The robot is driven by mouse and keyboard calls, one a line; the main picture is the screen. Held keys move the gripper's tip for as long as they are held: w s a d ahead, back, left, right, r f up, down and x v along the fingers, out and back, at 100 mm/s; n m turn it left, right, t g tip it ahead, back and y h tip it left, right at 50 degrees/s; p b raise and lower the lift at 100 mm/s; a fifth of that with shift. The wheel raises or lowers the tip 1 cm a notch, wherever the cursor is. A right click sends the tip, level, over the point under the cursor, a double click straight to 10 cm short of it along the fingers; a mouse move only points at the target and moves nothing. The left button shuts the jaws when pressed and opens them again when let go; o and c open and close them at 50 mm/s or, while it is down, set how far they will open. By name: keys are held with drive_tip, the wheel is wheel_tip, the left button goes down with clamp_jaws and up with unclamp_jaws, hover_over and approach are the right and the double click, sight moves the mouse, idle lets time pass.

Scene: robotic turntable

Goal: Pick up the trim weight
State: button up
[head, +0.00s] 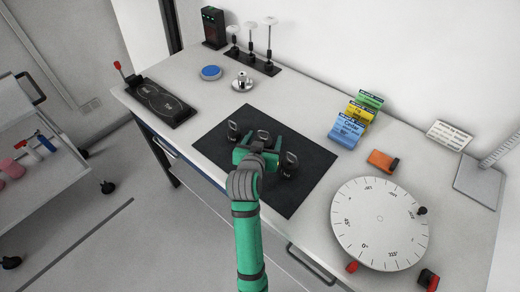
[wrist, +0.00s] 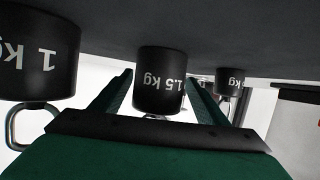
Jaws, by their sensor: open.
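Several dark weights with ring handles stand on the black mat (head: 310,158), and I cannot tell from their labels which is the trim weight. The middle weight (head: 264,134) is partly hidden by my gripper (head: 257,150). In the wrist view, upside down, a black cylinder weight that appears to read 1.5 kg (wrist: 160,82) stands between my open fingers (wrist: 159,78), with gaps showing beside it. A 1 kg weight (wrist: 38,55) is outside the left finger. Another weight (wrist: 230,82), its label partly hidden, is beyond the right finger.
A white dial turntable (head: 380,225) is at the right, near an orange block (head: 382,160) and colored cards (head: 352,122). A small silver knobbed piece (head: 243,82) and a blue disc (head: 211,72) are behind the mat. A black panel (head: 160,102) with a red-tipped lever is at the left.

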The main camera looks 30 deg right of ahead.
drive_tip(key=shift+w+a, duration=0.15)
drive_tip(key=shift+a, duration=0.1)
drive_tip(key=shift+s+d, duration=0.25)
drive_tip(key=shift+d, duration=0.1)
clamp_jaws()
drive_tip(key=shift+r, duration=0.15)
drive_tip(key=shift+a, duration=0.1)
drive_tip(key=shift+w, duration=0.1)
